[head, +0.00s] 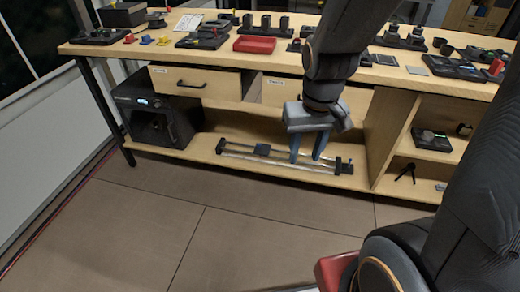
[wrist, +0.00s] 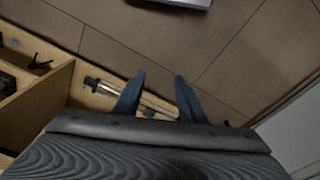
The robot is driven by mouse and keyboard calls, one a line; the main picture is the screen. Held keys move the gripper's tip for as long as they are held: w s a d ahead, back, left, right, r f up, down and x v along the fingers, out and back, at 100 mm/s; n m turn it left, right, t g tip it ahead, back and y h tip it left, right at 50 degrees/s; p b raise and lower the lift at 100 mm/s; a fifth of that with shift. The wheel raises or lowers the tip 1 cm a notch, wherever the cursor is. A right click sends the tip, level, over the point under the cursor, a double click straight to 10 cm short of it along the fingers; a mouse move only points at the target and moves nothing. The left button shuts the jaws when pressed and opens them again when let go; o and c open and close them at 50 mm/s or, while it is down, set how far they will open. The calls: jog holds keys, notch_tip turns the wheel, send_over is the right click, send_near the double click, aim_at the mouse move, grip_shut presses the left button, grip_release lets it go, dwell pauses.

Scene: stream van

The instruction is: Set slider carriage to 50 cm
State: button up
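The slider, a pair of silver rails (head: 236,152) with dark end blocks, lies along the low wooden shelf. Its small dark carriage (head: 262,150) sits left of the middle of the rails. My gripper (head: 305,159) points down in front of the rails' right half, to the right of the carriage, with its two blue-grey fingers apart and nothing held. In the wrist view my gripper (wrist: 157,86) is open, and part of the rail (wrist: 157,101) shows between and beyond the fingers. A scale or reading on the slider is too small to make out. I cannot tell whether a fingertip touches the rails.
A black printer-like machine (head: 155,114) stands left on the shelf. Drawers (head: 199,82) and the crowded worktop (head: 140,47) lie above. An upright panel (head: 391,132) bounds the right side, with a small tripod (head: 406,173) beyond. The floor (head: 240,235) in front is clear.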

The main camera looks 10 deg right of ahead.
aim_at(260, 146)
jog(key=w+f+t+b, duration=0.5)
jog(key=w+f+b, duration=0.8)
jog(key=w+f, duration=0.45)
jog(key=w+f+t+b, duration=0.4)
jog(key=w+f+b, duration=0.95)
jog(key=w, duration=0.75)
jog(key=w+f+t+b, duration=0.2)
jog(key=w+f+b, duration=0.2)
jog(key=f+b, duration=0.2)
jog(key=w+a+f+t+b, duration=0.1)
jog(key=w+f+t+b, duration=0.2)
jog(key=w+f+b, duration=0.2)
jog(key=w+f+t+b, duration=0.2)
jog(key=w+f+b, duration=0.3)
jog(key=f, duration=0.5)
jog(key=shift+w+a+f+t+b, duration=0.2)
jog(key=shift+a+f+t+b, duration=0.15)
jog(key=shift+b, duration=1)
jog(key=w+b, duration=0.2)
jog(key=w, duration=0.1)
jog(key=w+b, duration=0.2)
jog(key=w, duration=0.1)
jog(key=shift+w+d, duration=0.2)
jog(key=shift+w, duration=0.05)
jog(key=shift+w+r+b, duration=0.1)
jog(key=shift+w+b, duration=0.2)
jog(key=shift+w, duration=0.4)
grip_shut()
